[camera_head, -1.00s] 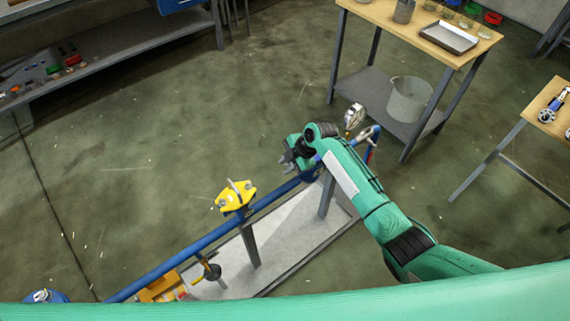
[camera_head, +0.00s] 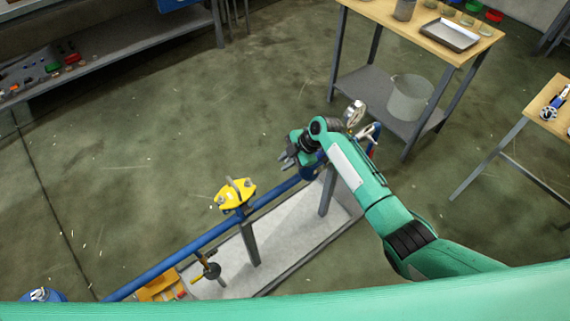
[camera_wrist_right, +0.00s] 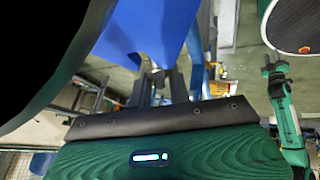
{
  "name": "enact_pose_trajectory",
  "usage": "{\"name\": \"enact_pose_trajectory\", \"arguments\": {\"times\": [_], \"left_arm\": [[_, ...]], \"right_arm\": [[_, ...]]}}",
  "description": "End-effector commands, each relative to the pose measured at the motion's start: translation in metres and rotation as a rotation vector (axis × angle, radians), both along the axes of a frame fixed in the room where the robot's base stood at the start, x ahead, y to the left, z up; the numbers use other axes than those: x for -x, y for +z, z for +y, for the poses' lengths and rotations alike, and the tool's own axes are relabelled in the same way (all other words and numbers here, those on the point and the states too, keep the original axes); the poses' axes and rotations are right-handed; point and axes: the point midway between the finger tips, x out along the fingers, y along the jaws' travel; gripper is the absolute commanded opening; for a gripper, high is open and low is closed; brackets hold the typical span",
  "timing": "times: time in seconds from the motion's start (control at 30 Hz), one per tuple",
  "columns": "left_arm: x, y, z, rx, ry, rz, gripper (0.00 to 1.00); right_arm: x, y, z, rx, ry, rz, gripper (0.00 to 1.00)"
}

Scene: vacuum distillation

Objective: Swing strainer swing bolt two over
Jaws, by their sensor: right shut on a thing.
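In the head view my right gripper (camera_head: 288,160) is at the blue strainer body (camera_head: 310,171), on the far end of the blue pipe. In the right wrist view its dark fingers (camera_wrist_right: 157,86) are shut around a small grey piece (camera_wrist_right: 156,75), taken to be the swing bolt, just below the blue strainer surface (camera_wrist_right: 150,28). The wrist and hand hide most of the strainer in the head view, so I cannot tell which bolt it is or its angle. What looks like my left gripper (camera_wrist_right: 271,66) shows small at the right of the wrist view, its fingers unclear.
A yellow-topped fitting (camera_head: 235,193) stands on the blue pipe (camera_head: 185,254) left of the gripper. A round gauge (camera_head: 354,114) rises just behind my right wrist. A wooden-topped table (camera_head: 385,17) with a grey bucket (camera_head: 409,98) stands beyond. Floor left of the pipe is clear.

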Motion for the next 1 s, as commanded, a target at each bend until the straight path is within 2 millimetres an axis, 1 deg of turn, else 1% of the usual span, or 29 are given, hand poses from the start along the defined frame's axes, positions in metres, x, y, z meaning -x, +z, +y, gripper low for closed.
{"name": "enact_pose_trajectory", "arguments": {"times": [0.03,0.13,0.17,0.23,0.33,0.43,0.7,0.73,0.77,1.0], "left_arm": [[0.000,-0.012,0.000,0.000,0.000,0.000,0.30],[0.001,-0.025,0.000,-0.001,0.000,0.004,0.30],[-0.001,-0.027,0.000,-0.002,0.000,0.003,0.30],[-0.016,-0.027,-0.001,0.000,0.003,-0.012,0.30],[-0.024,-0.027,-0.002,0.001,0.004,-0.018,0.30],[-0.027,-0.026,-0.003,0.001,0.004,-0.019,0.30],[-0.027,-0.025,-0.004,0.001,0.004,-0.018,0.30],[-0.027,-0.025,-0.004,0.001,0.004,-0.018,0.30],[-0.027,-0.025,-0.004,0.001,0.004,-0.018,0.30],[-0.027,-0.025,-0.004,0.002,0.004,-0.018,0.30]], "right_arm": [[-0.002,-0.004,-0.003,-0.033,-0.002,0.022,0.00],[-0.004,-0.001,-0.006,-0.103,-0.002,0.067,0.00],[-0.005,0.000,-0.006,-0.120,-0.002,0.079,0.00],[-0.005,0.002,-0.008,-0.153,-0.002,0.101,0.00],[-0.006,0.006,-0.009,-0.184,-0.001,0.122,0.00],[-0.006,0.009,-0.010,-0.198,-0.001,0.130,0.00],[-0.006,0.010,-0.010,-0.198,-0.001,0.132,0.00],[-0.006,0.010,-0.010,-0.198,-0.001,0.132,0.21],[-0.006,0.010,-0.010,-0.198,-0.001,0.132,0.26],[-0.006,0.010,-0.009,-0.198,-0.001,0.131,0.26]]}}
